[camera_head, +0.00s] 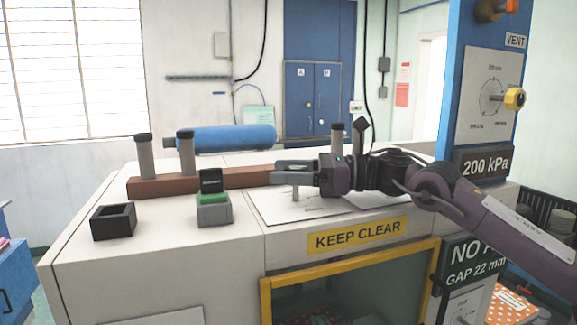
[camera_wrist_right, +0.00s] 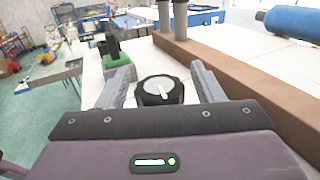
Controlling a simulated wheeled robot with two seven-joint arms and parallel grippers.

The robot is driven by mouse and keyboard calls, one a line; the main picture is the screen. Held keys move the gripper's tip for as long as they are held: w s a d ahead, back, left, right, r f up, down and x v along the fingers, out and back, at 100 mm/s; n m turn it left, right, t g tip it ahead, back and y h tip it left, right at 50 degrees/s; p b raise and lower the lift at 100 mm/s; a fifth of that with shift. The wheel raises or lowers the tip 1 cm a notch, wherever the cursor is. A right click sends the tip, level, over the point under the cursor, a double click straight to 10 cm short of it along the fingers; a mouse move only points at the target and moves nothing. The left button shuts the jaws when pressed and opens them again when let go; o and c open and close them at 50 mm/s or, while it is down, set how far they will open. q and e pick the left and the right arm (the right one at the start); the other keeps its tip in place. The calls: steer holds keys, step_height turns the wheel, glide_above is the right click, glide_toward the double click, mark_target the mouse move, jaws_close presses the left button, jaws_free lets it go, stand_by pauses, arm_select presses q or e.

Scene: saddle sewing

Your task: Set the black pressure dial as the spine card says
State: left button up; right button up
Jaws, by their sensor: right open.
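A black dial (camera_wrist_right: 161,91) with a pale top and a line across it shows in the right wrist view, between the fingers of my right gripper (camera_wrist_right: 158,72). The fingers are open, with a visible gap on each side of it. In the head view my right gripper (camera_head: 278,174) reaches in from the right over the bench and hides the dial. A dark card reading "200 kPa" (camera_head: 486,164) is on the blue column. Above it a white scale plate (camera_head: 482,85) carries a yellow knob (camera_head: 514,99). My left gripper is not in view.
A brown bar (camera_head: 160,187) with upright posts and a blue cylinder (camera_head: 230,138) lie behind. A green-topped grey block (camera_head: 214,209) and an open black box (camera_head: 113,221) stand at left. A "KEEP CLEAR" label (camera_head: 358,235) marks the front. A "GAP 22 mm" card (camera_head: 475,262) is lower right.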

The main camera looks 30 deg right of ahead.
steer(key=shift+r, duration=0.1)
step_height(320, 180, up, 12)
steer(key=p, duration=1)
step_height(320, 180, up, 8)
glide_above(289, 167)
steer(key=shift+w+b, duration=0.1)
steer(key=shift+b, duration=0.2)
